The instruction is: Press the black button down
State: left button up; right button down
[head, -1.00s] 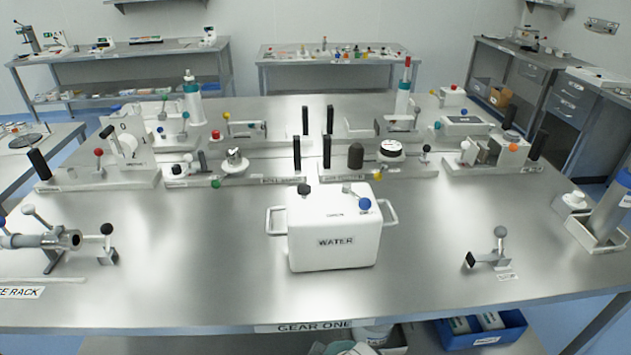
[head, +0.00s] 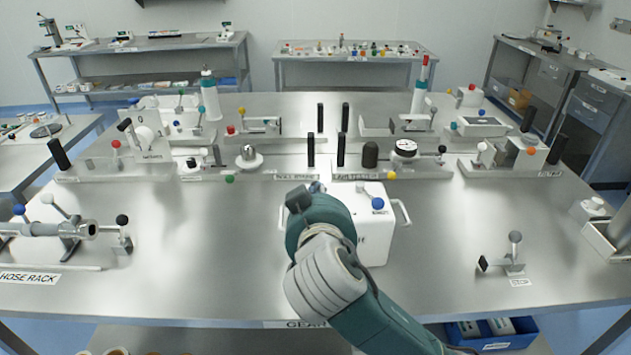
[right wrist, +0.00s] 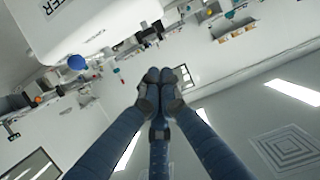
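A white box (head: 376,238) with a water label stands at the middle front of the table. Its lid carries a blue-topped knob (head: 378,204); box (right wrist: 95,22) and blue knob (right wrist: 77,62) also show in the right wrist view. My right arm comes in from the lower right and covers the box's left part. The small black knob seen there earlier cannot be told apart now. My right gripper (head: 316,187) is mostly hidden behind its wrist, over the box's lid. In the right wrist view its fingertips (right wrist: 160,88) are together with nothing visible between them. My left gripper is out of view.
Stations with upright black handles line the table behind the box, including a dark dome (head: 370,155). A hose rack (head: 60,232) is at the left. A small lever stand (head: 508,262) is at the right. The metal table is clear on both sides of the box.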

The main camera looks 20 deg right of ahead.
notch_tip(320, 180, up, 2)
jog(key=shift+w+t, duration=0.15)
jog(key=shift+t, duration=0.15)
jog(key=p+x, duration=0.1)
jog(key=x, duration=0.2)
jog(key=f+p+x, duration=0.1)
jog(key=p+x, duration=0.1)
jog(key=x, duration=0.2)
jog(key=f+p+x, duration=0.1)
jog(key=x, duration=0.2)
jog(key=shift+w+f, duration=0.1)
jog(key=shift+f, duration=0.15)
jog(key=shift+f+p, duration=0.3)
jog(key=shift+f, duration=0.5)
